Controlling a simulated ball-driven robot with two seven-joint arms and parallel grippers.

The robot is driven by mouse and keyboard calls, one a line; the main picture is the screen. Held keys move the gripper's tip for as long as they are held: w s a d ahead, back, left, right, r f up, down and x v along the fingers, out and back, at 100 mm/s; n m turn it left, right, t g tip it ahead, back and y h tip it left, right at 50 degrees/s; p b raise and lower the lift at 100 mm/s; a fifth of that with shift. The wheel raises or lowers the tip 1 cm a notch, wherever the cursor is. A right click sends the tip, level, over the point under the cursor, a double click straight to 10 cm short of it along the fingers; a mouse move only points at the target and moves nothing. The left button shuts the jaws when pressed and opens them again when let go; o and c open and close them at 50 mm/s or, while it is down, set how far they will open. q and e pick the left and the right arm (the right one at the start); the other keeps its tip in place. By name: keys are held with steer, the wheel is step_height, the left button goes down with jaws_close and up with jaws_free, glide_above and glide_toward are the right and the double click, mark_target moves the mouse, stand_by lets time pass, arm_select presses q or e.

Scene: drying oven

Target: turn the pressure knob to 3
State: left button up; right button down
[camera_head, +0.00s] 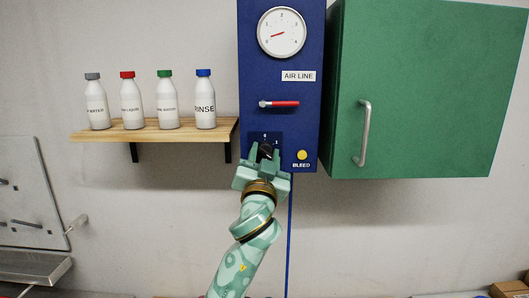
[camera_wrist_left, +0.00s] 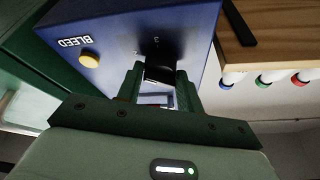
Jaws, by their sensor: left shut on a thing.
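The black pressure knob (camera_head: 265,150) is at the bottom of the blue AIR LINE panel (camera_head: 252,60), on a dark plate with small digits. My left gripper (camera_head: 264,158) is at the knob, with its fingers shut on either side of it. In the left wrist view the fingers (camera_wrist_left: 160,88) grip the black knob (camera_wrist_left: 158,73), and a digit that looks like 3 shows on the plate just beyond it. The knob's pointer is mostly hidden by the fingers. The round gauge (camera_head: 282,33) has a red needle pointing left and slightly down. My right gripper is not in view.
A red-handled lever (camera_head: 284,103) sits above the knob, and a yellow BLEED button (camera_head: 302,155) is to its right. A green cabinet (camera_head: 430,80) stands right of the panel. A wooden shelf (camera_head: 155,134) with several white bottles is on the left.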

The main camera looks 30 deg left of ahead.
arm_select(q)
steer(key=shift+r+m+h+p, duration=0.1)
steer(key=shift+m+h+p, duration=0.6)
steer(key=shift+m, duration=0.4)
steer(key=shift+m+h+p, duration=0.5)
steer(key=shift+m+p, duration=0.1)
steer(key=shift+m, duration=0.6)
steer(key=m, duration=0.1)
steer(key=m+h, duration=0.1)
steer(key=m, duration=0.1)
steer(key=shift+a+f+m+h, duration=0.1)
steer(key=shift+f+m+h, duration=0.1)
steer(key=shift+m+h, duration=0.1)
steer(key=m+h, duration=0.1)
steer(key=m, duration=0.2)
steer(key=m+h, duration=0.1)
steer(key=m, duration=0.1)
steer(key=shift+m+g, duration=0.4)
steer(key=shift+s, duration=0.1)
steer(key=o, duration=0.9)
steer(key=shift+o, duration=0.2)
steer(key=shift+a, duration=0.1)
